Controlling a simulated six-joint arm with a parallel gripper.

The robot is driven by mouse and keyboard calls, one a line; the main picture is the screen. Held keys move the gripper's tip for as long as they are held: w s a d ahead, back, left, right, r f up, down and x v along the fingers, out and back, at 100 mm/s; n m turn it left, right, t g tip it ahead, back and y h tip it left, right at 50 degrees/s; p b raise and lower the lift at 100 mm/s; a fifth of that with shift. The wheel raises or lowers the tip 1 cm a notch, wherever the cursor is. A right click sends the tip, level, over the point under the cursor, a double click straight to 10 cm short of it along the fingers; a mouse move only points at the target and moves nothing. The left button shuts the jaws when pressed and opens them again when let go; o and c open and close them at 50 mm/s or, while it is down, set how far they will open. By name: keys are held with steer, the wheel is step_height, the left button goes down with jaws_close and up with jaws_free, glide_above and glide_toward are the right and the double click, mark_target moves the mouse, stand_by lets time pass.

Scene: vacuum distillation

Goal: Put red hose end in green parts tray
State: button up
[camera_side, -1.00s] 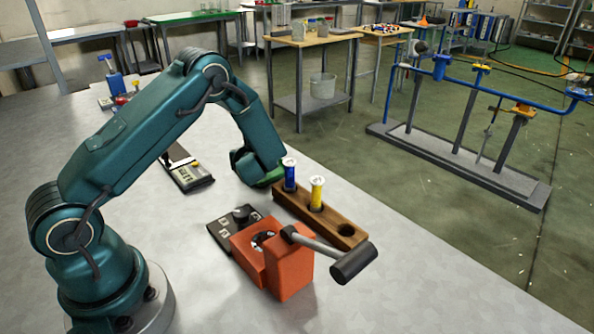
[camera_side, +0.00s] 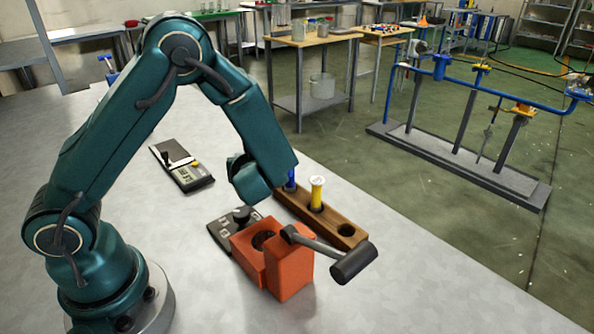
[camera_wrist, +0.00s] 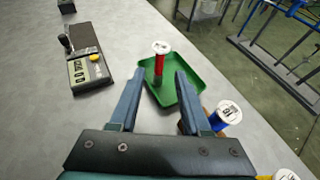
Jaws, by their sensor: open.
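The red hose end (camera_wrist: 159,66), with a white cap, stands upright in the green parts tray (camera_wrist: 190,98) in the wrist view. My gripper (camera_wrist: 159,76) is open. Its two fingers are spread apart, with the red hose end showing beyond and between their tips, and I see nothing held. In the side view my arm hides the tray, the red hose end and the fingertips.
A wooden rack (camera_side: 291,206) holds a blue hose end (camera_side: 291,180) and a yellow hose end (camera_side: 317,193); its near hole is empty. An orange block with a lever (camera_side: 290,270) stands in front. A meter (camera_side: 186,172) lies left.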

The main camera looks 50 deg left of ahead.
steer(key=s+d+r+n+g+h, duration=0.1)
steer(key=s+r+n+g+h, duration=0.1)
steer(key=s+n, duration=0.4)
steer(key=s+d+r+n+g+h, duration=0.1)
steer(key=s+r+n+g, duration=0.15)
steer(key=s+n, duration=0.35)
steer(key=s+d+r+n+t+h, duration=0.1)
steer(key=d+r+n+h, duration=0.1)
steer(key=d+n+h, duration=0.2)
steer(key=s+d+r+n+t+h, duration=0.2)
steer(key=d+n+h, duration=0.2)
steer(key=d+n, duration=0.4)
steer(key=shift+s+d+h, duration=0.15)
steer(key=shift+d+h, duration=0.15)
steer(key=shift+d, duration=0.25)
steer(key=shift+r, duration=0.1)
